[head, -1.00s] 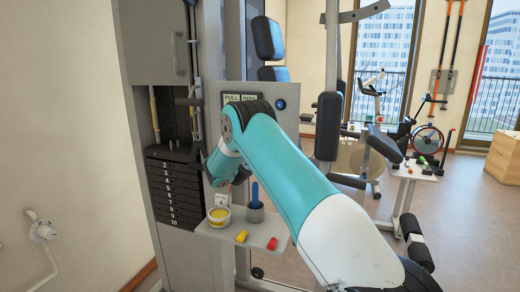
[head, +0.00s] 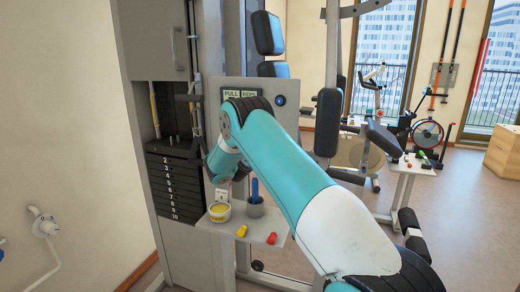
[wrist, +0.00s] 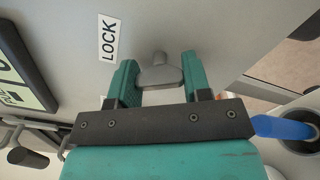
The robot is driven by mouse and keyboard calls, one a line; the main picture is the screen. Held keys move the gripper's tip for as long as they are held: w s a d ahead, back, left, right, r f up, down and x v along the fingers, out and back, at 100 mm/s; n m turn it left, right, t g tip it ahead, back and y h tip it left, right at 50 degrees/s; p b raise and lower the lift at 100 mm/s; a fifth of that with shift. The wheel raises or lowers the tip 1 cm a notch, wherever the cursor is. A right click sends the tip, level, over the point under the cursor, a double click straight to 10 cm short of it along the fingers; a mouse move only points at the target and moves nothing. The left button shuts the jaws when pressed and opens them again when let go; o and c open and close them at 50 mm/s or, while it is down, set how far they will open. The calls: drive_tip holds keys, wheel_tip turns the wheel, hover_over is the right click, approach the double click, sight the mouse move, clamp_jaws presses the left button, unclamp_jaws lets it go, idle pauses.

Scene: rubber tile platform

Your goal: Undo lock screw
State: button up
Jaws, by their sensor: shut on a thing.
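The lock screw (wrist: 160,72) is a grey wing-shaped knob on a grey panel, beside a white LOCK label (wrist: 109,38) in the wrist view. My gripper (wrist: 160,78) has its teal fingers on either side of the knob's wide part and is shut on it. The narrow stub of the knob points up in the picture. In the head view my teal and white arm reaches toward the weight machine and hides the lock screw; the fingertips cannot be made out there.
A small shelf (head: 206,227) below my arm holds a yellow tub (head: 219,212), a grey cup (head: 255,209) with a blue handle, and yellow and red pieces. The weight stack (head: 173,186) stands left of my arm.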

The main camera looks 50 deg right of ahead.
drive_tip(key=o, duration=0.9)
drive_tip(key=shift+w+a, duration=0.1)
drive_tip(key=shift+a, duration=0.1)
drive_tip(key=shift+b+v, duration=2.4)
drive_tip(key=shift+v, duration=6.3)
drive_tip(key=shift+w, duration=0.15)
